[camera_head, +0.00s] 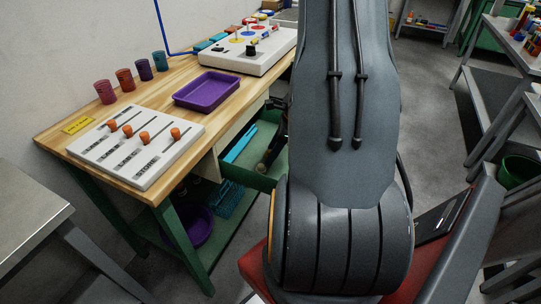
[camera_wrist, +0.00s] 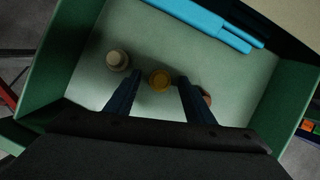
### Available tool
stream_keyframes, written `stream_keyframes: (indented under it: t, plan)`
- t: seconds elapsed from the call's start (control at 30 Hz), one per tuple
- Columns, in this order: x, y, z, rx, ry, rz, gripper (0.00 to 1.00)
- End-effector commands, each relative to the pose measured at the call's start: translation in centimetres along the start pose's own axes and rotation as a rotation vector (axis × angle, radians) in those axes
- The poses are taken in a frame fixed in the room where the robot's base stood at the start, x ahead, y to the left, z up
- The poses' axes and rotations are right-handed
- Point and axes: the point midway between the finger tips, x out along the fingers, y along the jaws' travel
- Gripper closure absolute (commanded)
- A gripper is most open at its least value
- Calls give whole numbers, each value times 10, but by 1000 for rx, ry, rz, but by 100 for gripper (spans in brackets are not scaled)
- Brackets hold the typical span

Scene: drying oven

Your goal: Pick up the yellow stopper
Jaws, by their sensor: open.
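The yellow stopper (camera_wrist: 160,81) lies on the floor of an open green drawer (camera_wrist: 79,52) in the wrist view. My gripper (camera_wrist: 159,75) is open, with its two dark fingers reaching into the drawer. The stopper shows between the fingertips, with a gap on each side; I cannot tell how far above it they are. A pale grey stopper (camera_wrist: 117,60) is left of the left finger. A brownish round thing (camera_wrist: 207,97) is partly hidden behind the right finger.
Light blue bars (camera_wrist: 205,22) lie along the drawer's far side. The green drawer (camera_head: 262,178) is pulled out below the wooden bench (camera_head: 154,91). On the bench are a purple tray (camera_head: 207,90), a white slider panel (camera_head: 135,148), several cups and a control box (camera_head: 241,57).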

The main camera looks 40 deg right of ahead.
Motion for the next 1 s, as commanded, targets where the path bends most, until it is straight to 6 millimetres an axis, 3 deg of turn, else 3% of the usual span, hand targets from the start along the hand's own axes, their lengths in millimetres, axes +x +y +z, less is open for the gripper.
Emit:
stream_keyframes:
  t: [0.13, 0.4, 0.77, 1.0]
  plan:
    - [0, 0, 0, -1, 0, -1, 51]
    - [-1, 0, 0, -1, 0, 0, 95]
    - [-4, 0, 2, -2, 0, -1, 95]
    - [-37, -2, 16, -3, -1, -5, 95]
